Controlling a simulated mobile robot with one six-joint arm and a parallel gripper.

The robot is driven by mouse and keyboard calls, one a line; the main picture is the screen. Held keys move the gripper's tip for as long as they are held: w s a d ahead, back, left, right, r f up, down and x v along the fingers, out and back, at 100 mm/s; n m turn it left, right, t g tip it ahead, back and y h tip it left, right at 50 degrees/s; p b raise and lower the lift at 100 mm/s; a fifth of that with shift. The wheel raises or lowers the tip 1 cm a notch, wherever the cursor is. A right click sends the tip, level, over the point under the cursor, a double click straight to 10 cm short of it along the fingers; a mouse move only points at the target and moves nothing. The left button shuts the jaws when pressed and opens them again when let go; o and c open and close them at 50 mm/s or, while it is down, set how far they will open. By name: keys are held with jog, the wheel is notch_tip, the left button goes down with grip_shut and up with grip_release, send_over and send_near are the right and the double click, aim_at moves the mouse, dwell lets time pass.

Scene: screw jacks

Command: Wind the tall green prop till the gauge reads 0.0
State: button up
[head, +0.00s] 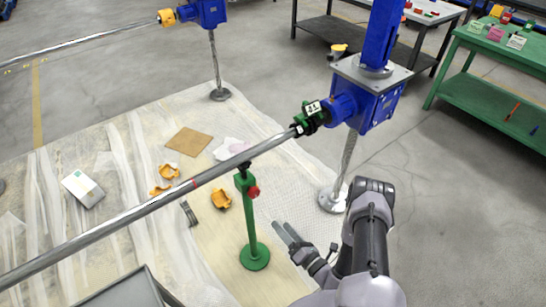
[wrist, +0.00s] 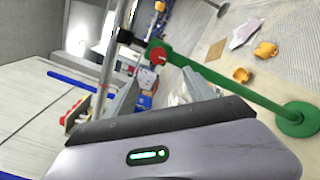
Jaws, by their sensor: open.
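The tall green prop (head: 249,218) stands upright on a round green foot, its top under the long metal bar (head: 170,193). A red knob (head: 254,191) sits on its side near the top. The gauge (head: 313,108) is a small white display on a green clamp at the bar's right end; its digits are too small to read surely. My gripper (head: 284,238) is open and empty, to the right of the prop's lower post and apart from it. In the wrist view, the prop (wrist: 238,90) crosses behind the right finger, and the red knob (wrist: 157,57) shows between the fingers (wrist: 158,90).
A blue screw jack (head: 368,105) with a grey plate stands right of the prop; another (head: 208,12) is farther back. Orange pieces (head: 221,199) and brown cardboard (head: 189,141) lie on the sheeted floor. A green bench (head: 495,90) is at right. The bar spans low across the left.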

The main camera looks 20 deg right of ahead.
jog(key=r+n+p, duration=0.2)
jog(key=n, duration=0.2)
jog(key=n+b, duration=0.4)
send_near(256, 195)
jog(key=x, duration=1)
jog(key=shift+w+a, duration=0.1)
jog(key=shift+a, duration=0.1)
jog(key=shift+c, duration=0.2)
